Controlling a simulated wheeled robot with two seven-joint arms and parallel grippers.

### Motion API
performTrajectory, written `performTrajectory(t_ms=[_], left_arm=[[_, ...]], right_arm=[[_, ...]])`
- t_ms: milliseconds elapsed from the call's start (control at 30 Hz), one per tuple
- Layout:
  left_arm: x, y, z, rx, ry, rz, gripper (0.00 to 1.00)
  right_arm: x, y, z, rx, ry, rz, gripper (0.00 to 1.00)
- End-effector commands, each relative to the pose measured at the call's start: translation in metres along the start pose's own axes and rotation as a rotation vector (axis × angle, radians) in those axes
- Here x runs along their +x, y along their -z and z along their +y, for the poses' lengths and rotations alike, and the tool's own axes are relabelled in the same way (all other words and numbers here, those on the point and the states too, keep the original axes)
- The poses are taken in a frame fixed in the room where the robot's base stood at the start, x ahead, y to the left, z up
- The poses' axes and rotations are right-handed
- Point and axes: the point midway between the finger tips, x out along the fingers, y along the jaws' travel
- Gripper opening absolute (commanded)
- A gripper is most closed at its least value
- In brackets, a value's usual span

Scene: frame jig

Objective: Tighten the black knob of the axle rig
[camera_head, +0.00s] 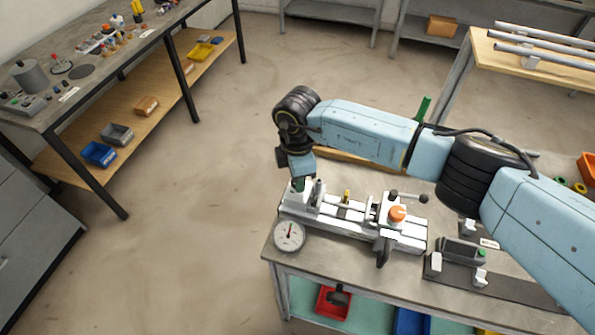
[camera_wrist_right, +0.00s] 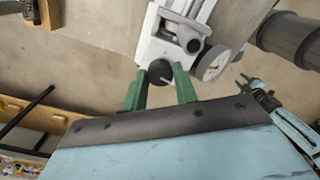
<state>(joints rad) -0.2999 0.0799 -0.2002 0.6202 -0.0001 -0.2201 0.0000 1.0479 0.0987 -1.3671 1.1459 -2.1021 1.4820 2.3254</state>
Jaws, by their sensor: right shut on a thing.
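The axle rig (camera_head: 345,221) is a white and metal clamp fixture on the grey bench, with a rail and upright blocks. My right gripper (camera_head: 298,184) reaches down at the rig's left end, and the black knob is hidden behind it in the head view. In the right wrist view the round black knob (camera_wrist_right: 160,72) with a pale line sits between the green fingertips of the right gripper (camera_wrist_right: 164,85), which is shut on it. A small light-blue arm with green tips at the right of the wrist view appears to be my left gripper (camera_wrist_right: 248,84); its opening is unclear.
A round dial gauge (camera_head: 289,235) sits at the rig's left front. An orange knob (camera_head: 397,213) and a black-ended lever (camera_head: 423,199) stand on the rig's right part. A dark fixture (camera_head: 462,250) lies farther right on the bench. Open floor lies left of the bench.

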Motion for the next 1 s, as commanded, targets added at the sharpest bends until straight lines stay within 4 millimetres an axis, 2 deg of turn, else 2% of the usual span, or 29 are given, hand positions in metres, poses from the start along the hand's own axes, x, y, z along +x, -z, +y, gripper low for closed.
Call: performTrajectory(t_ms=[333,900,933,1000], left_arm=[[-0.0087,0.0009,-0.0002,0.000,0.000,0.000,0.36],[-0.0095,0.0010,-0.0003,0.000,0.000,0.000,0.36],[-0.0095,0.0010,-0.0003,0.000,0.000,0.000,0.36],[-0.0095,0.0009,-0.0003,0.000,0.000,0.000,0.36]], right_arm=[[-0.0017,-0.0002,0.0010,0.150,-0.002,0.000,0.06],[-0.0012,-0.0002,0.0012,0.177,-0.003,0.000,0.06],[-0.0012,-0.0002,0.0012,0.177,-0.003,0.000,0.33],[-0.0011,-0.0002,0.0011,0.176,-0.003,0.000,0.42]])
